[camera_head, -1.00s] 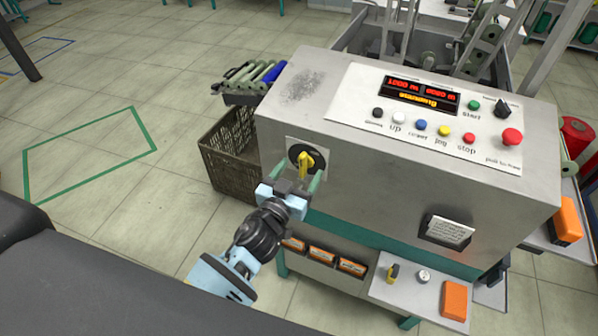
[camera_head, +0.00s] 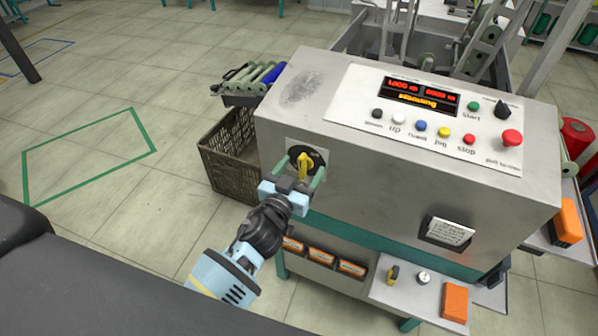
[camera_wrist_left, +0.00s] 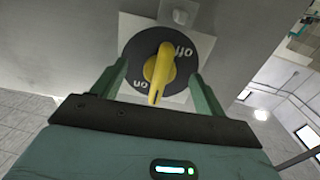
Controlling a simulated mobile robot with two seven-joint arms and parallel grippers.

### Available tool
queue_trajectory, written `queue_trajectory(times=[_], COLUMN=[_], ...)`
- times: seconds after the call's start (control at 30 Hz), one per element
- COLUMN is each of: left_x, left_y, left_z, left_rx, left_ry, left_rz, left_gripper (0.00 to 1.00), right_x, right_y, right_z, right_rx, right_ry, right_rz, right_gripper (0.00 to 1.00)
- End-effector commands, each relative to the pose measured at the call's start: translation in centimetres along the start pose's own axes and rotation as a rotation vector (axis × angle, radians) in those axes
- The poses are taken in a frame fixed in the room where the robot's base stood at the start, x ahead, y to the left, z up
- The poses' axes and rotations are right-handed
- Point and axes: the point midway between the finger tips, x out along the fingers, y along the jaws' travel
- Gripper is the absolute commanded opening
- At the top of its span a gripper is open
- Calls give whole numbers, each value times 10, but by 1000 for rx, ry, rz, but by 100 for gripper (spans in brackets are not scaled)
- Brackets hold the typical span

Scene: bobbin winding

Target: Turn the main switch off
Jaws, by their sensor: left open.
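The main switch is a yellow knob (camera_head: 303,166) on a black round plate (camera_head: 318,158), on the left part of the machine's front face. In the left wrist view the yellow knob (camera_wrist_left: 158,76) sits on the black disc (camera_wrist_left: 140,48) marked "off" at the upper right and "on" at the lower left. Its handle end points down, near "on". My left gripper (camera_head: 302,174) is open, with its green fingers on either side of the knob. In the wrist view a gap shows between the knob and each finger (camera_wrist_left: 158,92). My right gripper is out of view.
The machine's control panel (camera_head: 360,109) has several coloured buttons, a red display (camera_head: 421,95) and a red stop button (camera_head: 512,137). A brown crate (camera_head: 222,168) stands left of the machine. A lower shelf holds orange boxes (camera_head: 319,256) below my left gripper.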

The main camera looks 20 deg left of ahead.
Motion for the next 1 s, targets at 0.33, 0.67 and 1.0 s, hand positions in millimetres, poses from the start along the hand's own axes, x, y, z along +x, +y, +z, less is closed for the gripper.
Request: queue_trajectory(times=[0.33,0.67,1.0], left_x=[8,8,8], left_y=[0,0,0], left_z=[0,0,0], left_rx=[0,0,0], left_ry=[0,0,0], left_rz=[0,0,0], left_gripper=[73,62,18], right_x=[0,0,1], right_y=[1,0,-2], right_z=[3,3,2], right_rx=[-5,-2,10], right_ry=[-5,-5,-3], right_rz=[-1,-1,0], right_gripper=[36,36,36])
